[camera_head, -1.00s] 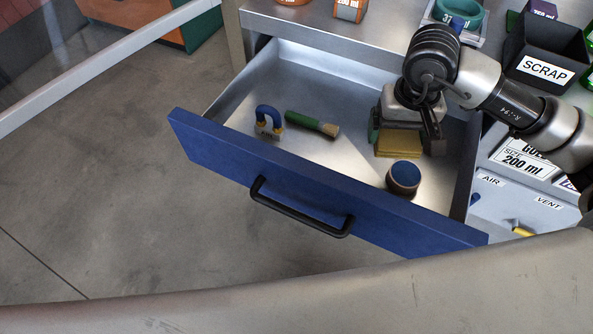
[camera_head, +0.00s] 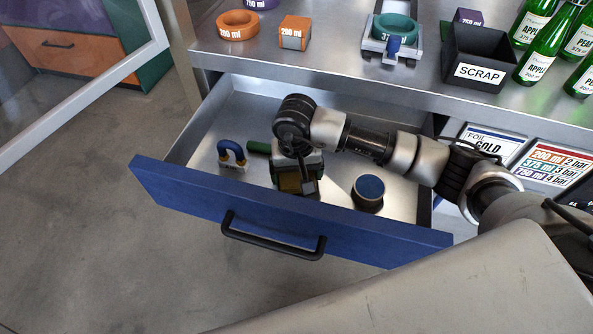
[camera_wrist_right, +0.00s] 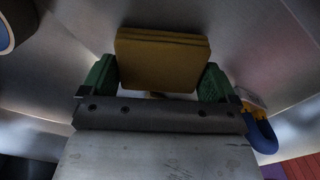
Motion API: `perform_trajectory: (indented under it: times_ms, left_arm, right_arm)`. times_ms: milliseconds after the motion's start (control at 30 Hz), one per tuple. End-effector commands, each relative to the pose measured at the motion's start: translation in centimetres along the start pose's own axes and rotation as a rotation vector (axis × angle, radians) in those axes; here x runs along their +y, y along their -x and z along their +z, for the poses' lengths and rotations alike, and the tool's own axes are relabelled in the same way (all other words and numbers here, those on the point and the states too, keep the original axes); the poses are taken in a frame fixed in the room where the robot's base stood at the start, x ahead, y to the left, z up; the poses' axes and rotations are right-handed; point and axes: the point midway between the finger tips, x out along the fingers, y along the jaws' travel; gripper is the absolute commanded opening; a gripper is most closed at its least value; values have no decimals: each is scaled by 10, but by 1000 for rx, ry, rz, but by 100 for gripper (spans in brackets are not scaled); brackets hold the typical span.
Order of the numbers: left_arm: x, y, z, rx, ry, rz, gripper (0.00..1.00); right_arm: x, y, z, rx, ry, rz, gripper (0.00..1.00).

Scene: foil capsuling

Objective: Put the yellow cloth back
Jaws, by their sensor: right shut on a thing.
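Whether the cloth touches the drawer floor I cannot tell. My left gripper is not in view.
The steel worktop behind holds a black SCRAP bin (camera_head: 478,62) and green bottles (camera_head: 536,62).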

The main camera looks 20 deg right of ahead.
Motion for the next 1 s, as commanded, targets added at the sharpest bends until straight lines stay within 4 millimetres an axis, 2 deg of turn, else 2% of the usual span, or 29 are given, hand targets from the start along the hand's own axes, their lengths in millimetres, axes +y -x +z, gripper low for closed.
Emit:
perform_trajectory:
  times_ms: [67,433,467,500,533,867,1000]
  left_arm:
    - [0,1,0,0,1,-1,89]
    - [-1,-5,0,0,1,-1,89]
    - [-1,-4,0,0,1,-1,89]
    - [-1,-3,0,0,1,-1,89]
    - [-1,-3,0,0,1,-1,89]
    - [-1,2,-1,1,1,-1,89]
    - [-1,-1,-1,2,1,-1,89]
  right_arm:
    - [0,-7,0,-2,-2,0,68]
    - [0,-11,0,1,0,0,68]
    - [0,-10,0,1,0,0,93]
    - [0,-10,0,1,0,0,99]
    - [0,-10,0,1,0,0,100]
    - [0,-2,-1,2,-1,-1,100]
    - [0,22,-2,7,1,-1,100]
